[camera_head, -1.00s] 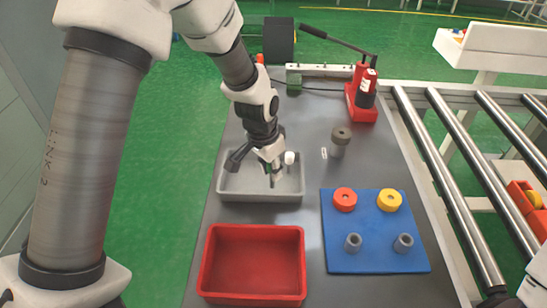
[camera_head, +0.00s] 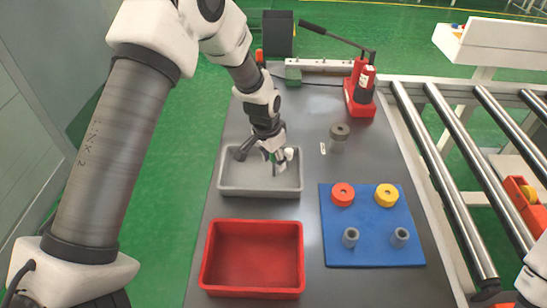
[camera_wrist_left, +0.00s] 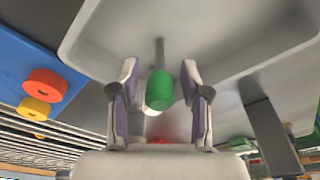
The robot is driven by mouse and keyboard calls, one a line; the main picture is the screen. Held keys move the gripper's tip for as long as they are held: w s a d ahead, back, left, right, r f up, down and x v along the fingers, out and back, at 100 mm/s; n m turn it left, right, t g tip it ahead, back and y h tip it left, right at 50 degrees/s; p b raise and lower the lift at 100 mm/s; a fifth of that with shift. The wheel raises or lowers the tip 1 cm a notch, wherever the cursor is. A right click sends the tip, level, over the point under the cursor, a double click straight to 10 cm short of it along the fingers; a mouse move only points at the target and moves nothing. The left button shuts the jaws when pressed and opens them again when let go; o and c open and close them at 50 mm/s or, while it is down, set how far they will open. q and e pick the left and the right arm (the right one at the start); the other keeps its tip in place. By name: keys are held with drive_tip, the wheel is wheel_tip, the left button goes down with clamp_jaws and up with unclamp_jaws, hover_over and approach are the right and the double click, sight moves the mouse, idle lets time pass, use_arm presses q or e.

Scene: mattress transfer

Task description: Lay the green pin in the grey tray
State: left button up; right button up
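The grey tray (camera_head: 232,189) is on the dark bench, behind the red bin. My left gripper (camera_head: 276,160) is low over the back right part of the tray, pointing down. In the left wrist view the green pin (camera_wrist_left: 160,92) is between the two fingers (camera_wrist_left: 160,80), its thin grey shaft pointing away towards the tray floor. A gap shows on both sides of the green end, so the fingers are open around it. Whether the shaft touches the tray floor cannot be told. The fingers partly hide the pin in the head view. My right gripper is out of view.
The red bin (camera_head: 251,291) is in front of the tray. A blue mat (camera_head: 370,225) with red and yellow rings and two grey sleeves is at right. A grey cylindrical part (camera_head: 339,137) and a red press (camera_head: 361,92) stand further back. A roller conveyor (camera_head: 452,180) runs along the right.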

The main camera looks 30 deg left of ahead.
use_arm(q)
wheel_tip(320, 180, up, 12)
drive_tip(key=s, duration=0.2)
drive_tip(key=shift+a, duration=0.3)
drive_tip(key=shift+w+r, duration=0.1)
drive_tip(key=shift+w, duration=0.05)
